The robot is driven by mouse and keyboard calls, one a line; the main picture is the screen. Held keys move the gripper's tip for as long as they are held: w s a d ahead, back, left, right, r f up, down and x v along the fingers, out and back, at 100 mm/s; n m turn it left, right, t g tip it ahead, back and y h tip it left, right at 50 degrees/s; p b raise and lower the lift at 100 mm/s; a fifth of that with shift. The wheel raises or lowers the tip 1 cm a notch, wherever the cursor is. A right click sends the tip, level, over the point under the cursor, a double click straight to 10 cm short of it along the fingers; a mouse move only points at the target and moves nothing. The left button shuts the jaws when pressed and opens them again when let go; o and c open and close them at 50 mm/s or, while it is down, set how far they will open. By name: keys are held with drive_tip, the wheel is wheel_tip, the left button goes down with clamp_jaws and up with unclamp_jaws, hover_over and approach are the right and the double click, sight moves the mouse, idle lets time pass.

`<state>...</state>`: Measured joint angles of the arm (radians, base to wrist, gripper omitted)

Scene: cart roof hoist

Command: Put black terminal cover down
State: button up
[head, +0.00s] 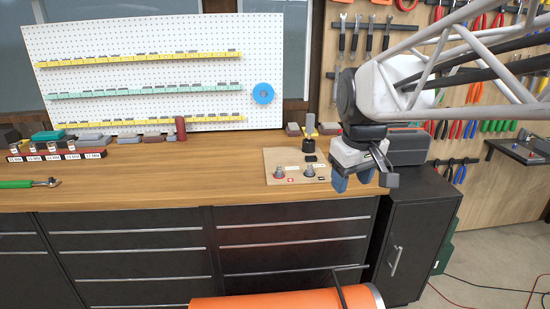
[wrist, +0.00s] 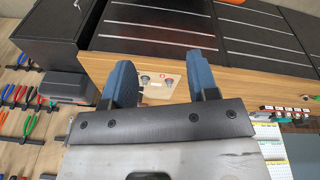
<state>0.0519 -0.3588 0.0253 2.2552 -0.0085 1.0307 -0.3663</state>
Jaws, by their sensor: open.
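A light wooden terminal board (head: 272,158) lies on the workbench with two round metal terminals, a left one (head: 281,172) by a red mark and a right one (head: 309,170) by a black mark. Behind them stands a black piece with an upright grey post (head: 310,128). I cannot make out for certain which part is the black terminal cover. My gripper (head: 364,180) is open above the bench's front edge, right of the board. In the wrist view, nothing shows between the blue fingers of my gripper (wrist: 158,64); the board (wrist: 158,90) shows beyond them.
A black and orange box (head: 408,143) stands close behind my gripper, by the black cabinet (head: 425,215). A green-handled ratchet (head: 28,183) and a socket rack (head: 57,157) are at the left. The bench (head: 170,170) between is clear. An orange cylinder (head: 285,300) is in front.

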drive_tip(key=s+a+f+m, duration=0.1)
drive_tip(key=s+f, duration=0.3)
drive_tip(key=s, duration=0.4)
drive_tip(key=s+a+f+m, duration=0.1)
drive_tip(key=s+f+m, duration=0.1)
drive_tip(key=s+f, duration=0.3)
drive_tip(key=s, duration=0.2)
drive_tip(key=shift+s+f+m, duration=0.2)
drive_tip(key=shift+s+m, duration=0.15)
drive_tip(key=shift+m, duration=0.05)
